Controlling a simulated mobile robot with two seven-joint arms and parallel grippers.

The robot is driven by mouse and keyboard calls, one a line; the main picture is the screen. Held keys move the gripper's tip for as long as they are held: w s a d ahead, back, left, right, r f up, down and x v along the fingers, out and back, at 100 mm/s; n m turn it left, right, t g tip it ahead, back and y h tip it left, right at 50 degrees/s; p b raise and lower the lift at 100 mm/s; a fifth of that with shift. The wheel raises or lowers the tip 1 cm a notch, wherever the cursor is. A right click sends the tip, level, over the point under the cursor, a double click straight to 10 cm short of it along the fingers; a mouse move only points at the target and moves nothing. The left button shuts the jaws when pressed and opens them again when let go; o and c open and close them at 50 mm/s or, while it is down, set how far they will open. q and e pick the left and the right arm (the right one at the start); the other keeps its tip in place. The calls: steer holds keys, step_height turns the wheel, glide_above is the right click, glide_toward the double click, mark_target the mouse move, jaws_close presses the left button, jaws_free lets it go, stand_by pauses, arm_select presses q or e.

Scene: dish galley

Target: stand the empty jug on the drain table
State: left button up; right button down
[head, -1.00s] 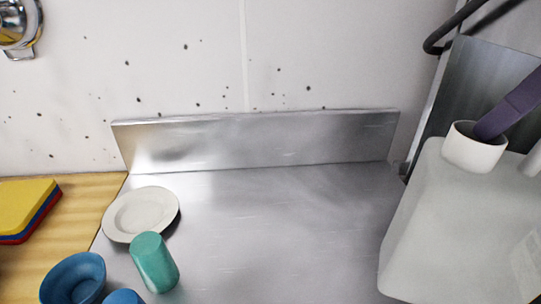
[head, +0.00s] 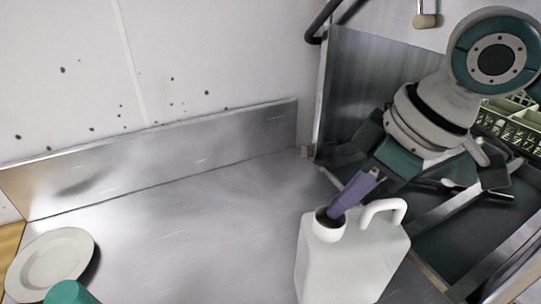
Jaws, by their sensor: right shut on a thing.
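The jug (head: 345,265) is whitish, with a short round neck and a loop handle at its right. It looks upright, over or on the front right of the steel drain table (head: 190,220). Its base is cut off by the lower edge, so I cannot tell whether it touches the table. My right gripper (head: 338,210) comes down from the upper right, its purple finger reaching into the jug's mouth. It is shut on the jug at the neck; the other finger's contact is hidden. The inside of the jug is not visible. My left gripper is out of view.
A pale plate (head: 48,265) and a green cup (head: 70,293) are at the left of the table. A steel upstand (head: 170,155) runs along the back. A dark basin area with a green rack (head: 510,125) lies at the right. The table's middle is clear.

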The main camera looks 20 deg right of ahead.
mark_target(340, 223)
steer(key=shift+f, duration=2.6)
steer(key=c, duration=1)
jaws_free()
steer(key=v, duration=1.2)
steer(key=s+a+f, duration=0.4)
steer(key=a+f, duration=0.1)
steer(key=a, duration=0.2)
steer(key=s+d+f+m+h, duration=0.2)
steer(key=s+m, duration=0.3)
steer(key=s, duration=0.3)
steer(key=shift+s+d+f, duration=0.15)
steer(key=shift+s+d, duration=0.1)
steer(key=shift+s, duration=0.15)
